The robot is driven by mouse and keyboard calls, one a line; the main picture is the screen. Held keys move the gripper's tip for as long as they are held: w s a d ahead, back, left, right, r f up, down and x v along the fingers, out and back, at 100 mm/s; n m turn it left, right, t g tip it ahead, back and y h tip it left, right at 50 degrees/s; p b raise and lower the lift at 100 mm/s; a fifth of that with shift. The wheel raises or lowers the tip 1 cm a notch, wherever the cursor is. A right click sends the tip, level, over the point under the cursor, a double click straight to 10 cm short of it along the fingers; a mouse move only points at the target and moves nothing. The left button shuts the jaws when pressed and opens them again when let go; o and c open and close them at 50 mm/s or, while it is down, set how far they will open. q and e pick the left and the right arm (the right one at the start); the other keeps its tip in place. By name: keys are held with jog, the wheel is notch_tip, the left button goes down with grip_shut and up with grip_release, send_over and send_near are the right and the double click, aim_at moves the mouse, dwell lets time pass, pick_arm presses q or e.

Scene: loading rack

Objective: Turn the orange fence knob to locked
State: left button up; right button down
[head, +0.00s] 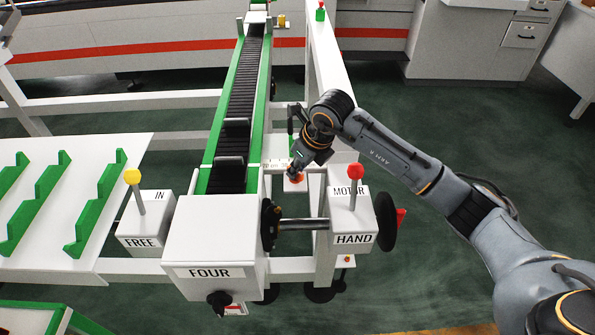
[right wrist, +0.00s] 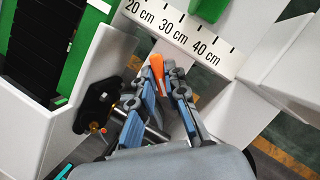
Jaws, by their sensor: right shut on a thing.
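The orange fence knob (right wrist: 158,74) shows in the right wrist view as a narrow orange piece between my right fingertips (right wrist: 164,70), in front of a white scale bar (right wrist: 195,38) marked 20, 30 and 40 cm. In the head view, a bit of orange-red (head: 295,178) shows just below my right gripper (head: 294,172), right of the conveyor. My right gripper is shut on the knob, and the fingers partly cover it. No locked or unlocked marking is readable. My left gripper is not in view.
A conveyor (head: 240,95) with green rails runs away from a white box (head: 215,235) marked FOUR. A red-knobbed lever (head: 354,185) stands on the MOTOR/HAND box (head: 350,225), close below my right forearm. A yellow-knobbed lever (head: 136,190) stands on the IN/FREE box. Green floor is clear at right.

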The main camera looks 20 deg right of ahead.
jog(key=m+h+b, duration=0.1)
jog(key=m, duration=0.1)
jog(key=m+b, duration=0.1)
jog(key=m, duration=0.1)
jog(key=shift+a+f+m+t+h+b, duration=0.1)
jog(key=shift+a+m+t+h+b, duration=0.1)
jog(key=shift+m+t+h+b, duration=0.15)
jog(key=shift+m+h+b, duration=0.95)
jog(key=shift+m+b, duration=0.35)
jog(key=shift+m, duration=0.95)
jog(key=shift+r, duration=0.2)
jog(key=c, duration=1.4)
grip_release()
jog(key=shift+o, duration=0.2)
jog(key=v, duration=1.2)
